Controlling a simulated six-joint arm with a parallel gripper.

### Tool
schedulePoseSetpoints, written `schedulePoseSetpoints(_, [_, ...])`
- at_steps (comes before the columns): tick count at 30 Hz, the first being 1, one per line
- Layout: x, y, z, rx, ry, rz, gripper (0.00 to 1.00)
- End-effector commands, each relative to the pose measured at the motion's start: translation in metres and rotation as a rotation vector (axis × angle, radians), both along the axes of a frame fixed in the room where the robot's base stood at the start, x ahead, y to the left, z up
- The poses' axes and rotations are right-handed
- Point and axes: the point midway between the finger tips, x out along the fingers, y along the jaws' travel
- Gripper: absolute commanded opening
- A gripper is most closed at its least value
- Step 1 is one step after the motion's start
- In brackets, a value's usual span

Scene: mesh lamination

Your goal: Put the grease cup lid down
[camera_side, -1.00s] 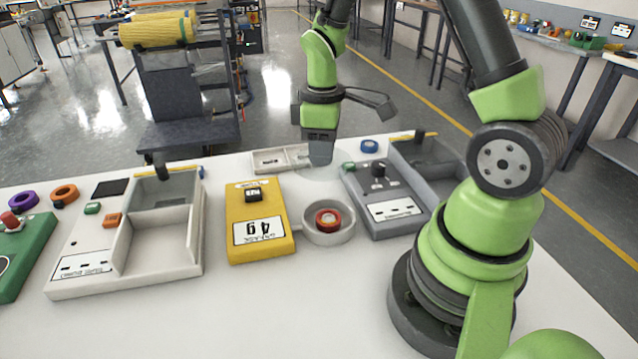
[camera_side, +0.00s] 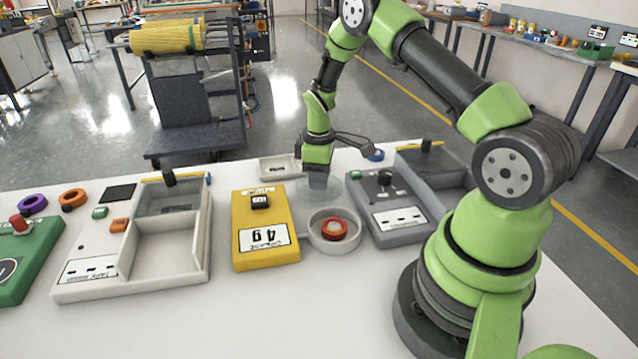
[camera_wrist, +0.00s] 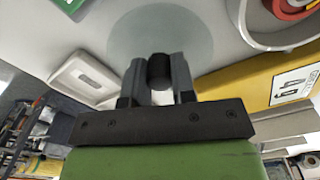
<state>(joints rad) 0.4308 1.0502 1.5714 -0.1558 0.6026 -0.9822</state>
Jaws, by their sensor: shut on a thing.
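The grease cup lid is a pale, see-through disc (camera_side: 333,188) with a dark knob that shows in the wrist view (camera_wrist: 159,71). My gripper (camera_side: 316,181) points down and is shut on the knob, one finger on each side of it. The lid lies level, at or just above the white table behind the grease cup; I cannot tell if it touches. The grease cup (camera_side: 334,247) is round and white, stands uncovered and holds a red-orange ring-shaped part. Its rim also shows at the upper right of the wrist view (camera_wrist: 256,38).
A yellow grease box (camera_side: 265,222) stands left of the cup. The front of the table is clear.

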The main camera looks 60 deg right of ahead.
Motion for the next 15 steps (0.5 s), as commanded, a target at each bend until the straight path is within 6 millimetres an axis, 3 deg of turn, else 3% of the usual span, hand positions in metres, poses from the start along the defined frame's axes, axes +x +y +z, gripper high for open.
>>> schedulePoseSetpoints(4, [0.0,0.0,-0.018,0.001,0.0,-0.002,0.0])
schedulePoseSetpoints(15, [0.0,0.0,-0.022,0.0,0.0,-0.001,0.0])
